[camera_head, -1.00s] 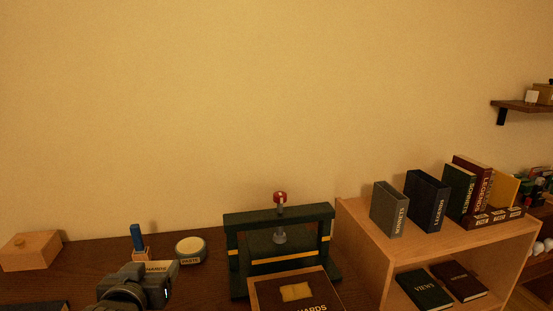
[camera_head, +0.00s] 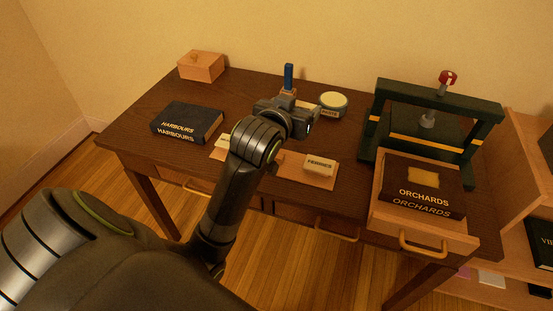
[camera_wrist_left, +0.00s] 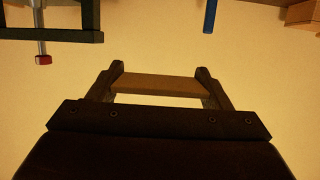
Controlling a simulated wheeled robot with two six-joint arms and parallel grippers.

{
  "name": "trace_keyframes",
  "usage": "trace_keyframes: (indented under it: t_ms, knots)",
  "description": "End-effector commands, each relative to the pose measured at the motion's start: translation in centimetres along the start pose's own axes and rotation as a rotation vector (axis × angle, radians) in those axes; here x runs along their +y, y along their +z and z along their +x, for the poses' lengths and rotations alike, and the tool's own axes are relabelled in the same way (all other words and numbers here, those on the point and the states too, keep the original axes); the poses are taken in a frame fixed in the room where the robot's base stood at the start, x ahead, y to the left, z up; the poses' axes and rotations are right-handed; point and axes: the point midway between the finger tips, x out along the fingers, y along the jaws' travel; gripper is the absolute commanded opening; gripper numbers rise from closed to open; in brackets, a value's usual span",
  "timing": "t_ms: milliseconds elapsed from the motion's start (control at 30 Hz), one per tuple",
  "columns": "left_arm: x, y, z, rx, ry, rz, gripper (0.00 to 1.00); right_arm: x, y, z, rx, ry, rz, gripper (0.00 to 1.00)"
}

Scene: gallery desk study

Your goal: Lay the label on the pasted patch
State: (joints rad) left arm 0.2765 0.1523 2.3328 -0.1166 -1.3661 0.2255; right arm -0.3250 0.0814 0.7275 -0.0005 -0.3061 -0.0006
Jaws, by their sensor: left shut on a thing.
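My left gripper (camera_head: 293,118) is above the back middle of the desk, beside the paste jar. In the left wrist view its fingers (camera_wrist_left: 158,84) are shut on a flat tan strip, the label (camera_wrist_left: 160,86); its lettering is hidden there. The pasted patch (camera_head: 424,177) is a yellow rectangle on the dark cover of the ORCHARDS book (camera_head: 401,189), to the right of the gripper and apart from it. The book lies in a wooden tray (camera_head: 409,222) with a handle, in front of the press. My right gripper is out of view.
The dark green press (camera_head: 384,123) stands behind the book. The paste jar (camera_head: 333,103) and blue-handled brush (camera_head: 288,77) are at the back. A FERNIES label (camera_head: 319,165) lies on a tan pad at the front. The HARBOURS book (camera_head: 188,118) and wooden box (camera_head: 201,65) are left.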

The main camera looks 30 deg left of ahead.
Motion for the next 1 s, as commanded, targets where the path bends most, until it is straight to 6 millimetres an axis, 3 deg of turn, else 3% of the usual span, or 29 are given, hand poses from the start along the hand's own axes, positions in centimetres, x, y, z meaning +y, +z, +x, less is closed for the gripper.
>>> trace_keyframes:
  t_ms: [33, 200, 400, 733, 1000]
  knots:
    - [-1.3, 2.6, 1.2, -0.004, -0.023, 0.003, 0.51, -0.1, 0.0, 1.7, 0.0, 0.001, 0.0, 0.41]
    - [-4.5, 6.1, 3.3, 0.001, -0.068, -0.014, 0.51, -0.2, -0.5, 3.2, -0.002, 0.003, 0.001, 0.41]
    - [-6.2, 7.7, 4.1, 0.006, -0.087, -0.025, 0.51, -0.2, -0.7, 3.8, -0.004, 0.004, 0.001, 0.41]
    - [-6.3, 7.7, 4.2, 0.007, -0.087, -0.028, 0.51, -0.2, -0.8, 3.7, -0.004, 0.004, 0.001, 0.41]
    - [-6.3, 11.8, 5.4, 0.002, -0.088, -0.028, 0.51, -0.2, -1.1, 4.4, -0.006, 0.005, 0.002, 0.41]
